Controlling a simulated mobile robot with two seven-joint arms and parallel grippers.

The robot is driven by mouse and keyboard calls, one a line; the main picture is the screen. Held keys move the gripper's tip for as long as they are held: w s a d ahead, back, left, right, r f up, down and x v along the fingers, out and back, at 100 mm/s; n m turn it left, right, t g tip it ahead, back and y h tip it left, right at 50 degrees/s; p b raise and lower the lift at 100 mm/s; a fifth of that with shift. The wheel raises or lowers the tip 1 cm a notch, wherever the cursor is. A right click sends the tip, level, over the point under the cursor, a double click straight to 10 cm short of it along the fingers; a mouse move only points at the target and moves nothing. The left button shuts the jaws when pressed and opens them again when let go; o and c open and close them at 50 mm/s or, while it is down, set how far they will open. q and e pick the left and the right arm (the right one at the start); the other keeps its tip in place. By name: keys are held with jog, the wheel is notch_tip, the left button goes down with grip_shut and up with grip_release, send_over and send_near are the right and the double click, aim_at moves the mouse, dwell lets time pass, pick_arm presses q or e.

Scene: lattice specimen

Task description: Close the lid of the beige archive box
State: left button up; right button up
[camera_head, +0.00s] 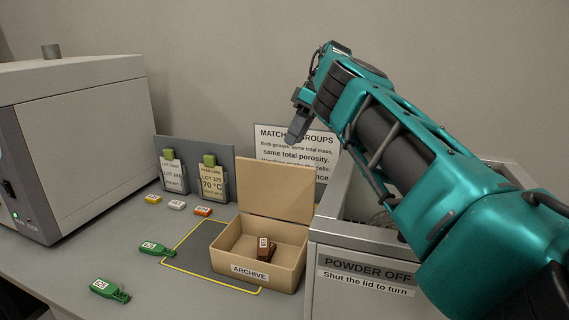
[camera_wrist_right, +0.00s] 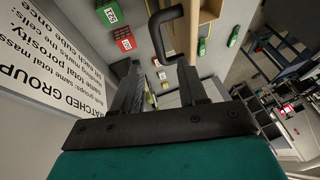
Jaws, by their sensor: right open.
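The beige archive box (camera_head: 232,262) stands on the bench with its lid (camera_head: 273,187) open, raised roughly upright at the back edge. A brown labelled piece (camera_head: 266,248) lies inside the box. My right gripper (camera_head: 297,130) is above and behind the raised lid, pointing down, apart from it as far as I can see. In the right wrist view the right gripper (camera_wrist_right: 158,75) has its two dark fingers apart with nothing held between them. A beige edge (camera_wrist_right: 193,30), likely the lid, shows beyond the fingers there. My left gripper is not in view.
A grey metal bin (camera_head: 350,240) labelled "POWDER OFF" stands right of the box, under my right arm. A large grey machine (camera_head: 85,130) is at left. Green tags (camera_head: 110,289) and several small coloured blocks (camera_head: 202,211) lie on the bench.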

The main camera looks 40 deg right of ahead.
aim_at(278, 186)
jog(key=x, duration=0.7)
grip_shut()
dwell(0.6)
